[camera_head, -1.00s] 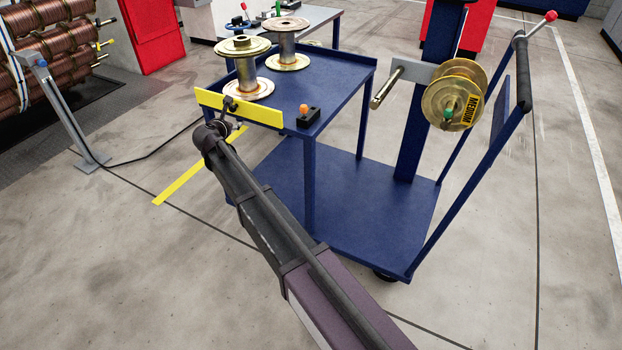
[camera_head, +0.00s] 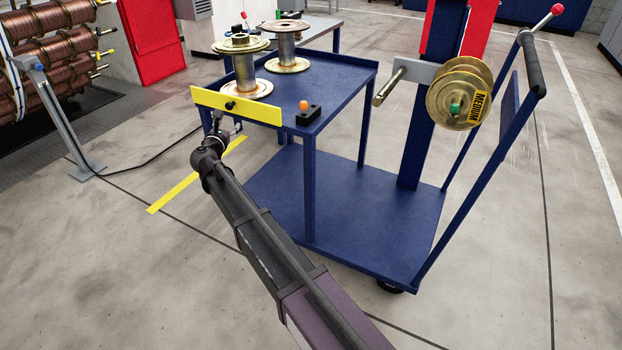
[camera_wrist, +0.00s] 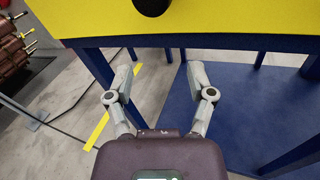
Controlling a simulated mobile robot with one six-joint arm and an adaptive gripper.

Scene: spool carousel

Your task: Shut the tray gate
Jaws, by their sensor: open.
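The tray gate is a yellow bar (camera_head: 255,109) standing upright along the near edge of the blue cart's top tray (camera_head: 335,80). A black knob (camera_head: 229,105) sits on its near face. The wrist view shows the gate (camera_wrist: 230,18) across the top, with the knob (camera_wrist: 152,5) cut off by the picture edge. My gripper (camera_head: 228,128) is just below and in front of the knob, apart from it. Its two fingers (camera_wrist: 160,75) are spread with nothing between them.
Two metal spools (camera_head: 287,48) stand on the tray behind the gate. A black block with an orange knob (camera_head: 308,114) sits at the tray's near right corner. A spool marked MEDIUM (camera_head: 455,98) hangs on the right. The lower deck (camera_head: 365,220) is clear.

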